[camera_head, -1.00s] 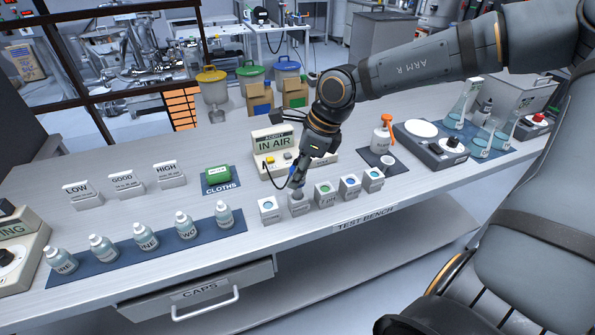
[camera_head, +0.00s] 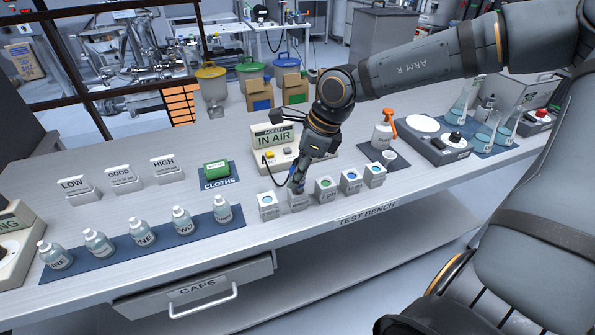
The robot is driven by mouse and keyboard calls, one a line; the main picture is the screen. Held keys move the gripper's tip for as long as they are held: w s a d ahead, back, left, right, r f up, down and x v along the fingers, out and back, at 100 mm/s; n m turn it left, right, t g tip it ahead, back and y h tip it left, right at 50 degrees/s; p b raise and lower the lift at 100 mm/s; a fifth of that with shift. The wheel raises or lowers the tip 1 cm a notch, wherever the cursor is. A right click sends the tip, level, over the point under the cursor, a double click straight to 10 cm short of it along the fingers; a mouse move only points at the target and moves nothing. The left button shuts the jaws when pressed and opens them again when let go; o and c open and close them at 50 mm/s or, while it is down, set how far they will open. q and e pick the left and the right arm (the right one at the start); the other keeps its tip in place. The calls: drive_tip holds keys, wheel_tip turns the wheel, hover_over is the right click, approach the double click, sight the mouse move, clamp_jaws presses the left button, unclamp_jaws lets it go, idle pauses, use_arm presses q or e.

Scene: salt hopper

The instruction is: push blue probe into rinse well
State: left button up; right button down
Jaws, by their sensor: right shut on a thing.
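My right gripper (camera_head: 298,178) comes down over the row of small grey blocks at the front of the bench. It is shut on a slim probe with a bluish part (camera_head: 297,189), mostly hidden by the fingers. The probe is directly above the second block from the left (camera_head: 298,203); I cannot tell whether its tip is inside. That block's label is too small to read, so I cannot confirm it is the rinse well. A dark cable runs near the gripper from the acidity meter (camera_head: 279,140), whose display reads IN AIR. My left gripper is not in view.
Several bottles stand on a blue mat (camera_head: 105,270) at left.

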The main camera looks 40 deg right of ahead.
drive_tip(key=shift+f+b, duration=1.2)
drive_tip(key=shift+f, duration=0.05)
drive_tip(key=c, duration=0.9)
unclamp_jaws()
drive_tip(key=shift+o, duration=0.2)
drive_tip(key=o, duration=0.5)
